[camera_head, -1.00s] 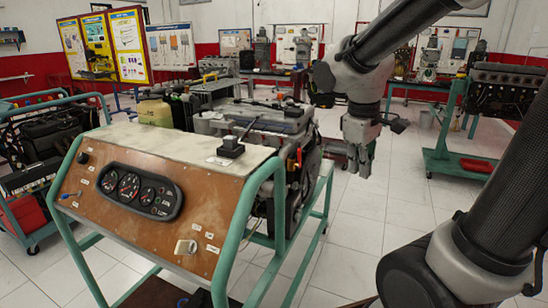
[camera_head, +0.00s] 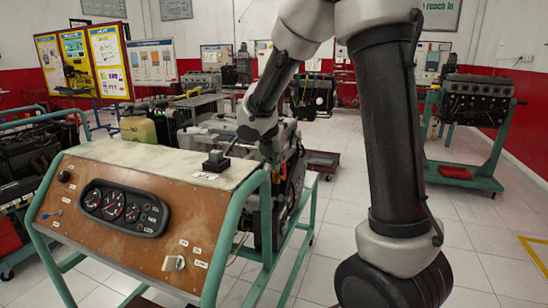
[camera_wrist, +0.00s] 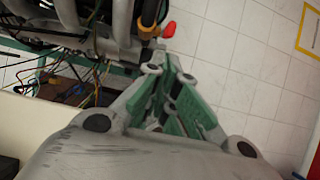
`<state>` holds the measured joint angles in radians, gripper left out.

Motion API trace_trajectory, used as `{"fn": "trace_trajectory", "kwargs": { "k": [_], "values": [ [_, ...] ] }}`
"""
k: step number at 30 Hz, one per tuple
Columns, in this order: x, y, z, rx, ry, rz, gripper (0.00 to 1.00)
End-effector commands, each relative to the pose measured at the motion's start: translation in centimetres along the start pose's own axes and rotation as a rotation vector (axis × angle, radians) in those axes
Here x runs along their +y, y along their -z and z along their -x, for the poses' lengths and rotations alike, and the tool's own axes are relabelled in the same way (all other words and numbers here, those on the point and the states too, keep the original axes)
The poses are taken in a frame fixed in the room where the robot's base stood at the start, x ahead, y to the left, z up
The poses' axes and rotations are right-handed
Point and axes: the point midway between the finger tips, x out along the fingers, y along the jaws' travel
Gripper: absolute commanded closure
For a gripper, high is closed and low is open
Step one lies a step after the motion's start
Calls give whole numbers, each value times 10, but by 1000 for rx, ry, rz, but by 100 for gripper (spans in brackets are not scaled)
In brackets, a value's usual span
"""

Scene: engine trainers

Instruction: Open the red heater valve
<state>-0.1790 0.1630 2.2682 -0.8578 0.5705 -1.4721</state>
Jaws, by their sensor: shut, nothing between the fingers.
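The red heater valve handle (camera_wrist: 168,29) shows in the wrist view as a small red piece at the engine's edge, beside an orange ring. My gripper (camera_wrist: 172,62), with green finger pads, is shut and empty, its tips pointing towards the red handle and appearing just short of it. I cannot tell the depth between them. In the head view my arm reaches over to the engine (camera_head: 290,185) behind the console, and the fingertips are hard to make out there.
The wooden gauge console (camera_head: 120,225) in a green tube frame stands in front of the engine. Loose wires (camera_wrist: 85,85) hang beside the engine. Another engine on a green stand (camera_head: 475,105) is at the right. Tiled floor lies clear to the right.

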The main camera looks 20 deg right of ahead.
Motion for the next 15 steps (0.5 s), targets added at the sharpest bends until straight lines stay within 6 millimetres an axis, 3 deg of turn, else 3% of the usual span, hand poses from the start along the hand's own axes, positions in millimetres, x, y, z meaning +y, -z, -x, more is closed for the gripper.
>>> {"fn": "trace_trajectory", "kwargs": {
  "k": [6,15],
  "values": [
    [-1,0,-36,2,3,-1,100],
    [0,0,-50,0,-1,-2,100]
  ]
}}
